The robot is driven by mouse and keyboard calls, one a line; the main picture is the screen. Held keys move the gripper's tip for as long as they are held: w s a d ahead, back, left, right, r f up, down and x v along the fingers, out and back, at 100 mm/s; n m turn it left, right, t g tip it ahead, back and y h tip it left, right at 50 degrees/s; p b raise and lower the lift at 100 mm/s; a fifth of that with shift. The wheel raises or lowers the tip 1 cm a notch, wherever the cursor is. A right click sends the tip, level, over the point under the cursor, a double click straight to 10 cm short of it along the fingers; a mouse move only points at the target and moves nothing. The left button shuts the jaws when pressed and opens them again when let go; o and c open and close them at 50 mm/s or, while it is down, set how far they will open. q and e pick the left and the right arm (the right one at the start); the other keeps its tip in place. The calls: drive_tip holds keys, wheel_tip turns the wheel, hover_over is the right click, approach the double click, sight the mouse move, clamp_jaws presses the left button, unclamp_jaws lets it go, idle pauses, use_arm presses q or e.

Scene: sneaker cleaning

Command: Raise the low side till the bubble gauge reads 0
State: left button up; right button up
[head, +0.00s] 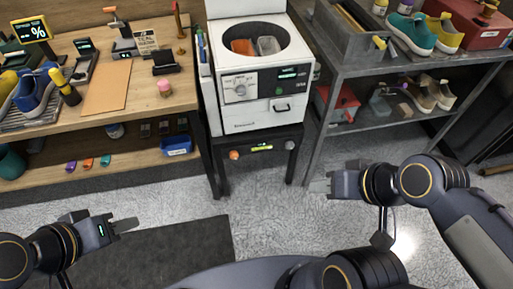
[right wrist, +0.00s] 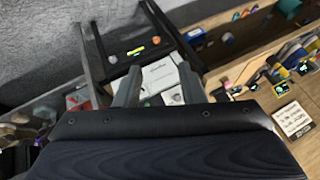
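A white front-panel machine (head: 250,112) with a round open top stands on a black stand (head: 222,174). The stand's front carries a yellow-green bubble gauge (head: 262,148), an orange knob (head: 234,155) at left and a grey knob (head: 289,145) at right. The bubble's reading is too small to tell. In the right wrist view the gauge (right wrist: 135,50) and orange knob (right wrist: 155,40) show beyond the fingers. My right gripper (head: 318,186) is open and empty, in front and right of the stand. My left gripper (head: 127,225) is over the floor at lower left, apart from the stand; its finger gap is unclear.
A wooden bench (head: 187,95) with tools and shoes stands left of the machine. A grey metal rack (head: 380,68) with shoes stands at right, close to the stand. A dark mat (head: 170,255) lies on the floor at lower left. The floor before the stand is clear.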

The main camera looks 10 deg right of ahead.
drive_tip(key=shift+o, duration=0.4)
idle(0.5)
drive_tip(key=shift+o, duration=1.3)
drive_tip(key=shift+w+f, duration=0.2)
drive_tip(key=shift+o, duration=0.8)
drive_tip(key=w+a+f+m+t+b, duration=0.1)
drive_tip(key=w+a+f+m+b, duration=0.1)
drive_tip(key=w+f+b, duration=0.9)
drive_tip(key=w+f, duration=0.1)
drive_tip(key=w, duration=0.4)
drive_tip(key=shift+a+f+m+y, duration=0.15)
drive_tip(key=shift+f+m+y, duration=0.1)
drive_tip(key=shift+m+y, duration=0.15)
drive_tip(key=n+t+h+b, duration=0.45)
drive_tip(key=t+b, duration=0.65)
drive_tip(key=b, duration=1.3)
approach(234, 157)
drive_tip(key=w, duration=0.3)
drive_tip(key=w+b, duration=0.1)
drive_tip(key=w, duration=0.4)
drive_tip(key=shift+w+f+b, duration=0.35)
drive_tip(key=shift+w+b, duration=0.05)
